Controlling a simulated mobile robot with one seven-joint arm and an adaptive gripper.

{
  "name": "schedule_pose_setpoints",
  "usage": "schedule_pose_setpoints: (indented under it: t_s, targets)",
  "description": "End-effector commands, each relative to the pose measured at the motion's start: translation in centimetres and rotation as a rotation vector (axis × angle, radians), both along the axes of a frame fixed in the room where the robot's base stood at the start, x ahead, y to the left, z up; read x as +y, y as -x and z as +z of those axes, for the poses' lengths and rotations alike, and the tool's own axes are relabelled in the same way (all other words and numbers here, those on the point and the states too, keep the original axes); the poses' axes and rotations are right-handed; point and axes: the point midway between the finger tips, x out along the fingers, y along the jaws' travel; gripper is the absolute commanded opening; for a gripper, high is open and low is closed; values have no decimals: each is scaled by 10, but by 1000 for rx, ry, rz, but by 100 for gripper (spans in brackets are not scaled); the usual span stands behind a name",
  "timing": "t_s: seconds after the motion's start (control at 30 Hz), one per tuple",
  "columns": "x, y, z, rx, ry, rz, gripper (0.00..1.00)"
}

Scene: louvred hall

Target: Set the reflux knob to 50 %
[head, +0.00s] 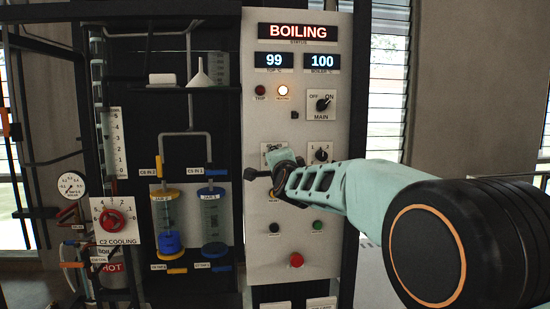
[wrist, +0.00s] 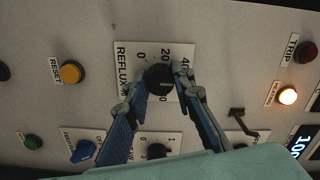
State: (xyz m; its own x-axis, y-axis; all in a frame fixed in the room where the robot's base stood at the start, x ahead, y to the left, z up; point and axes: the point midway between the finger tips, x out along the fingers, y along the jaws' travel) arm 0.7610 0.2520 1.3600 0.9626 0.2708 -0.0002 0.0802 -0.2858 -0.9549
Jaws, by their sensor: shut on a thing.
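The reflux knob (wrist: 160,79) is a round black knob on a white scale plate (wrist: 126,62) lettered REFLUX %, with 0, 20 and 40 readable. My gripper (wrist: 163,83) has its two fingers on either side of the knob and is shut on it. The knob's pointer is too dark to read, and the fingers cover part of the scale. In the head view my gripper (head: 277,177) is at the panel, in front of the reflux plate (head: 274,148). It hides the knob there.
The panel (head: 265,130) shows BOILING, 99 and 100. The heating lamp (head: 283,91) is lit; the trip lamp (head: 260,91) is dark. The MAIN switch (head: 322,104), another selector (head: 320,154) and a red button (head: 296,260) are nearby. A yellow RESET button (wrist: 71,73) is beside the plate.

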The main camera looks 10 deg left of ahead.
Motion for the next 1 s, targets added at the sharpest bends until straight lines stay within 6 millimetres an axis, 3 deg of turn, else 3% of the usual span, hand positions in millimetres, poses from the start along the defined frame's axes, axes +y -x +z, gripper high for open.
schedule_pose_setpoints:
  t_s: [0.03, 0.07, 0.23, 0.57, 1.0]
  targets:
    - [-1, 0, 1, 0, -3, -1, 0]
    - [-1, 0, 1, 0, -3, -1, 24]
    - [0, 0, 1, 0, -5, -1, 43]
    - [-1, 4, -1, 1, -6, 0, 43]
    - [-15, 54, -2, 0, -5, 1, 43]
